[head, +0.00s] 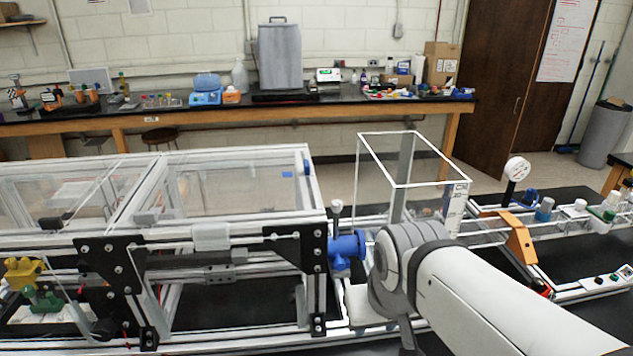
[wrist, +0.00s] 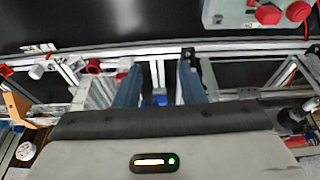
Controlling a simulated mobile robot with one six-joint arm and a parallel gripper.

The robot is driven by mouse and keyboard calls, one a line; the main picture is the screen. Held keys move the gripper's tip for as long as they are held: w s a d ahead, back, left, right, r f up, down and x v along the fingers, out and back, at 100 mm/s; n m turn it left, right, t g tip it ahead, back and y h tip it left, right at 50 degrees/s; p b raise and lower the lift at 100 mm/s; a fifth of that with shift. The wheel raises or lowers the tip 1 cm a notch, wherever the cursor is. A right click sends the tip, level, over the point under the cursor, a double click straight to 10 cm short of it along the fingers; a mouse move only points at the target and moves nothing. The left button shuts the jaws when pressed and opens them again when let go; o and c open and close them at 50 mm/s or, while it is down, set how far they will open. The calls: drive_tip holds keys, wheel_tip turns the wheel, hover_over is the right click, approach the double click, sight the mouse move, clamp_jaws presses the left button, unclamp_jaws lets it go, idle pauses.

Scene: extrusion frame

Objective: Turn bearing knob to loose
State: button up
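A blue fitting (head: 345,248) sits at the right end of the clear-panelled extrusion frame in the head view, with a pale upright piece (head: 337,210) on top. I cannot tell for sure which part is the bearing knob. In the wrist view my gripper (wrist: 159,72) has its two bluish fingers apart, with a gap between them. A small blue piece (wrist: 160,98) shows low between the fingers; I cannot tell whether they touch it. In the head view my arm covers the area just right of the blue fitting, and the fingers cannot be made out.
An aluminium rail (wrist: 100,48) crosses the wrist view beyond the fingers. A grey box with red knobs (wrist: 268,14) is at the upper right there. In the head view a clear open box (head: 410,160) stands behind my arm, and an orange bracket (head: 519,240) and a gauge (head: 517,168) are to the right.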

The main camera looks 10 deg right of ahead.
drive_tip(key=shift+w, duration=0.2)
drive_tip(key=shift+o, duration=0.4)
drive_tip(key=shift+s+d+r, duration=0.1)
drive_tip(key=shift+s+d, duration=0.05)
drive_tip(key=shift+o, duration=0.7)
drive_tip(key=shift+w+r, duration=0.2)
wheel_tip(320, 180, up, 8)
drive_tip(key=m+g+p, duration=0.3)
drive_tip(key=m+p, duration=0.4)
drive_tip(key=m, duration=0.8)
hover_over(337, 202)
drive_tip(key=s, duration=0.1)
drive_tip(key=shift+w+f, duration=0.3)
drive_tip(key=shift+w, duration=0.15)
wheel_tip(337, 202, down, 8)
drive_tip(key=shift+r+p, duration=0.2)
drive_tip(key=shift+p, duration=0.55)
drive_tip(key=shift+c, duration=0.4)
